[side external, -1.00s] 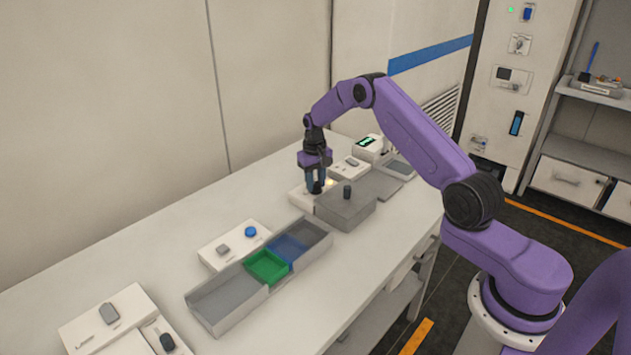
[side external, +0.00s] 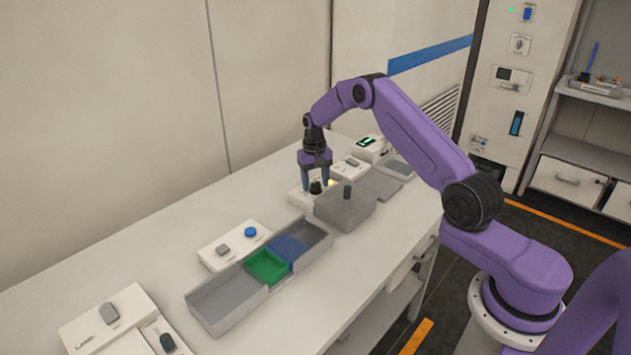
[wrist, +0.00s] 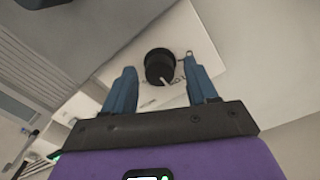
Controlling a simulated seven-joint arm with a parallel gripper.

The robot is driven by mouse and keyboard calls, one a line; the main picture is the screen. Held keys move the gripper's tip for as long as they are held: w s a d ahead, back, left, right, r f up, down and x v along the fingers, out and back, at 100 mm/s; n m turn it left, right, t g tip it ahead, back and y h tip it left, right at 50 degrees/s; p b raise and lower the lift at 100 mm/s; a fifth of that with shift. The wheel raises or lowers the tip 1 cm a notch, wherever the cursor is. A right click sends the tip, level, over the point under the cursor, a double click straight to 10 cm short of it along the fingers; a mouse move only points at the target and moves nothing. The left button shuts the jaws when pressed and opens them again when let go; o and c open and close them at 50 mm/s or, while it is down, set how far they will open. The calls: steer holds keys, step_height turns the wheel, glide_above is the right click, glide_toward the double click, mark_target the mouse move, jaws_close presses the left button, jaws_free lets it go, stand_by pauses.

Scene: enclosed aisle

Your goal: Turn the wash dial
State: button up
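The wash dial, a black round knob with a pale pointer line (wrist: 160,66), stands on a white panel box (wrist: 202,52). In the side view the dial (side external: 315,187) shows small between my fingers, on the white box behind a grey block. My gripper (side external: 316,186) points down over it with its blue fingers apart. In the wrist view my gripper (wrist: 163,84) is open, with one finger on each side of the dial and gaps visible between them. The label beside the dial is partly hidden and too small to read.
A grey box with a dark peg (side external: 345,206) stands close in front of the dial. A tray with green and blue compartments (side external: 217,318) and a panel with a blue button (side external: 232,246) lie to the left. A device with a green display (side external: 369,148) stands behind.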

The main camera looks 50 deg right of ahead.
mark_target(314, 184)
steer(key=shift+r, duration=0.1)
step_height(314, 184, up, 17)
steer(key=shift+a, duration=0.2)
stand_by(0.6)
steer(key=shift+w+r, duration=0.1)
steer(key=s+a+r+n, duration=0.35)
steer(key=s+a, duration=0.35)
steer(key=a, duration=0.4)
steer(key=s+a+r+n, duration=0.2)
steer(key=s+a+n, duration=0.3)
steer(key=s+a, duration=0.5)
steer(key=s+a+n, duration=0.4)
steer(key=s+a, duration=0.1)
steer(key=s, duration=0.7)
steer(key=s+d+f+n, duration=0.1)
steer(key=s+d+n, duration=0.1)
steer(key=s, duration=0.6)
steer(key=s+d+f+n, duration=0.2)
steer(key=s+n, duration=0.1)
steer(key=s, duration=0.4)
steer(key=shift+s+d+f+y, duration=0.2)
steer(key=shift+s+f+y, duration=0.1)
steer(key=shift+s+y, duration=0.1)
steer(key=shift+n, duration=0.25)
